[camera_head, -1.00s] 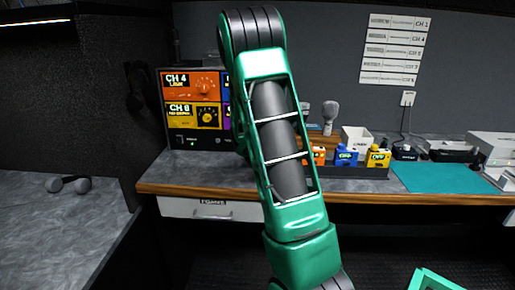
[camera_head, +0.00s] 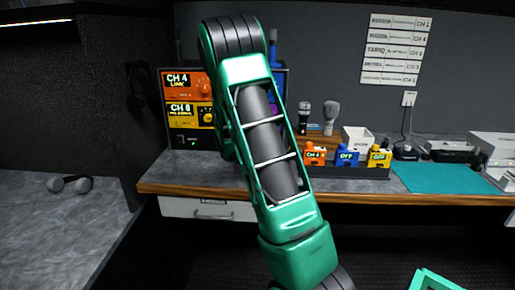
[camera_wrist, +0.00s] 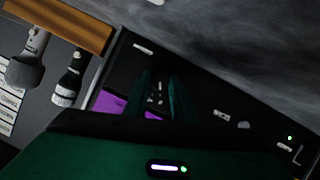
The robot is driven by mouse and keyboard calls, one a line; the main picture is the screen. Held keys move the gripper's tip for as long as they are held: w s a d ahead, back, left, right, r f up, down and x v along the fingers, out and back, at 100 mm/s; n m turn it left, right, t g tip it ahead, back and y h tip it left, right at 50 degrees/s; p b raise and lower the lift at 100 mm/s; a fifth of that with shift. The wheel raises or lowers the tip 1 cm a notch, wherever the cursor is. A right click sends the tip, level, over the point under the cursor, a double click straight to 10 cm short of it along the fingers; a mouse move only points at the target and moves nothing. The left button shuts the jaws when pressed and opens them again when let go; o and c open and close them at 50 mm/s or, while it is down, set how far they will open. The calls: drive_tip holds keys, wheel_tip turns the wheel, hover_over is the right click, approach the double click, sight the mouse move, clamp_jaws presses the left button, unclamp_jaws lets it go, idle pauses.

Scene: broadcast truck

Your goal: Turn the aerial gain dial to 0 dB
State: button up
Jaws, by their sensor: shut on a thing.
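The rack unit (camera_head: 172,135) stands on the counter at the left, with an orange CH 4 panel (camera_head: 178,83), a yellow CH 8 panel (camera_head: 180,116) and black below. My arm covers its right part in the head view and hides my gripper there. In the wrist view the dark green fingers of my gripper (camera_wrist: 161,95) reach the black face of the unit (camera_wrist: 205,100), beside a purple panel (camera_wrist: 108,102). They are shut on a small dial, which is dim and mostly hidden between them. Its scale and pointer cannot be read.
Orange (camera_head: 315,154), blue (camera_head: 347,156) and yellow (camera_head: 379,156) boxes stand in a dark tray on the counter. Two microphones (camera_head: 331,117) stand behind them. A teal mat (camera_head: 445,178) lies at the right. Headphones (camera_head: 68,184) lie on the left counter.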

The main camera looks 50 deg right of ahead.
drive_tip(key=o, duration=1.1)
drive_tip(key=shift+w+a, duration=0.25)
drive_tip(key=shift+c, duration=0.2)
drive_tip(key=shift+s+d, duration=0.1)
drive_tip(key=v, duration=1)
drive_tip(key=shift+a, duration=0.35)
drive_tip(key=shift+s+r, duration=0.1)
drive_tip(key=shift+s, duration=0.1)
drive_tip(key=s+g, duration=0.1)
drive_tip(key=s, duration=0.1)
drive_tip(key=s+m+g+y, duration=0.1)
drive_tip(key=s, duration=0.2)
drive_tip(key=shift+s, duration=0.1)
drive_tip(key=s+a+g+y, duration=0.1)
drive_tip(key=s, duration=0.1)
drive_tip(key=s+a+f+y, duration=0.1)
drive_tip(key=s+a, duration=0.1)
drive_tip(key=s, duration=0.1)
drive_tip(key=s+a+m+g+y, duration=0.1)
drive_tip(key=s, duration=0.2)
drive_tip(key=shift+s+a+f+g, duration=0.15)
drive_tip(key=shift+s+a+g, duration=0.05)
drive_tip(key=shift+g, duration=0.1)
drive_tip(key=s+a+r+n+g+y, duration=0.2)
drive_tip(key=s+a+y, duration=0.5)
drive_tip(key=s+a, duration=1)
drive_tip(key=shift+s+r+n+g+y, duration=0.25)
drive_tip(key=shift+n+g+y, duration=0.15)
drive_tip(key=shift+n+g, duration=0.1)
